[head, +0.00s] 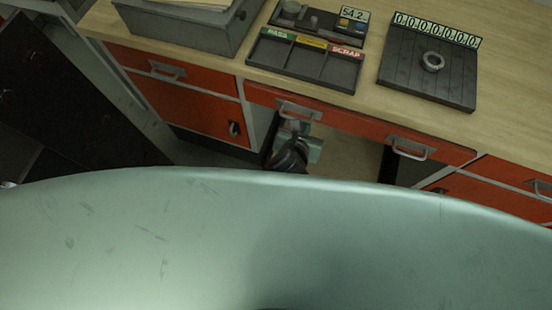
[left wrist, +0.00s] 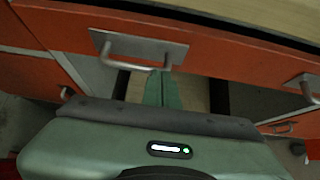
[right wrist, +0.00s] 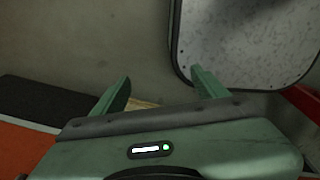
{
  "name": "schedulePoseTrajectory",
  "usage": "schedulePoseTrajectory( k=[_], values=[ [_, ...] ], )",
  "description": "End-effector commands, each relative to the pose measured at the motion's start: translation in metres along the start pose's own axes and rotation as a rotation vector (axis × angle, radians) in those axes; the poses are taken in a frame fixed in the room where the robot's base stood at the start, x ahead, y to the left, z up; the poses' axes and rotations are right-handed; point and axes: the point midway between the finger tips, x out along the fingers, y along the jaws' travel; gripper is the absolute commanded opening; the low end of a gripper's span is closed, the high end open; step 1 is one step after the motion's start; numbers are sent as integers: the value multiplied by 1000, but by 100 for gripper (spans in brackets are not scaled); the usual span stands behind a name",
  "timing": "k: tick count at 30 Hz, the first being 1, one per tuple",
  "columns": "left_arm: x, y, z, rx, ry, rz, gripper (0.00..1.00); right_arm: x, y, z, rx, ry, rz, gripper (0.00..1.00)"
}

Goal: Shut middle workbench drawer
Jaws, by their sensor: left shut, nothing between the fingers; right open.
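The middle workbench drawer (head: 350,122) is the wide red front under the bench top, with two grey bar handles. Its front lies close along the bench edge; I cannot tell whether a small gap remains. My left gripper (head: 297,124) is just below its left handle (head: 300,110). In the left wrist view, the shut, empty fingers (left wrist: 161,76) point at the lower part of the drawer front (left wrist: 215,55), beside the left handle (left wrist: 130,50); contact is unclear. My right gripper (right wrist: 160,88) is open and empty, away from the drawer, and outside the head view.
The wooden bench top (head: 375,40) holds a sorting tray (head: 305,62), a grey box (head: 190,22) and a dark plate (head: 428,65) with a ring. Red drawers (head: 175,70) flank the open knee space. The right wrist view shows a speckled panel (right wrist: 245,40) near the right finger.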

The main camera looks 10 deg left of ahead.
Motion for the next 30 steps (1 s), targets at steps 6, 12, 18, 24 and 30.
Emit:
schedulePoseTrajectory(
  k=[6,12,18,24,30],
  values=[
    [19,1,16,-1,-1,0,0,0,-4,-3,2,4,-4,73],
    [25,1,20,0,0,0,0,0,-16,-9,7,13,-18,73],
    [26,1,21,0,-2,0,0,0,-16,-9,6,14,-18,73],
    [26,1,22,-1,-5,-1,0,0,-12,-8,4,13,-14,73],
    [25,0,23,-1,-6,-1,0,-1,-7,-8,2,12,-9,73]
  ],
)
